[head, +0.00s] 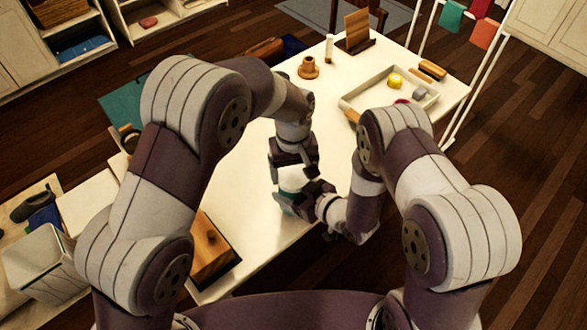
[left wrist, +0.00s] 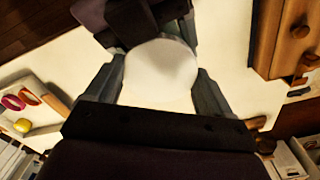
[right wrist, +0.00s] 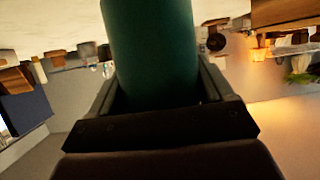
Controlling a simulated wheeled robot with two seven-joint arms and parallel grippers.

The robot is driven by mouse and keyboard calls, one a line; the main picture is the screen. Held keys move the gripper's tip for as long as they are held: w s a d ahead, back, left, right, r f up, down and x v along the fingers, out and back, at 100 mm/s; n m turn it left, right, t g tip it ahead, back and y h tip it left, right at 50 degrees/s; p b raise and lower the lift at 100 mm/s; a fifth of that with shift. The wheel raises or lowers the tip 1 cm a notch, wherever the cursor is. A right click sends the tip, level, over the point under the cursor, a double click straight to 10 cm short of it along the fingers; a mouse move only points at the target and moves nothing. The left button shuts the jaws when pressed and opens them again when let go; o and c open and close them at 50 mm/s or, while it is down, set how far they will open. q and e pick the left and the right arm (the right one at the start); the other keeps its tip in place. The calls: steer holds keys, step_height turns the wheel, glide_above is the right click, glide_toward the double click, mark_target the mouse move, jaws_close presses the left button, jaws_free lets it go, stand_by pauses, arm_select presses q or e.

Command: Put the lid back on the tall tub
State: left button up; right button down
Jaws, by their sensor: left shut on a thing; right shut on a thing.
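The tall tub is dark teal and fills the space between the fingers in the right wrist view (right wrist: 150,50). A little of it shows in the head view (head: 291,184). My right gripper (head: 316,194) is shut on the tub from the side, above the table. The white round lid (left wrist: 162,68) is between the fingers of my left gripper (head: 289,166), which is shut on it from above. The left gripper is directly over the tub in the head view. The grippers hide the rim, so I cannot tell whether the lid touches the tub.
The white table (head: 260,255) is clear around the grippers. A wooden box (head: 210,248) stands at its near left edge. A shallow tray (head: 372,88) with small items, a brown spool-like piece (head: 309,68) and a wooden holder (head: 356,32) stand farther back.

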arm_select(q)
steer(key=shift+m, duration=0.5)
steer(key=o, duration=1)
steer(key=shift+r, duration=2.25)
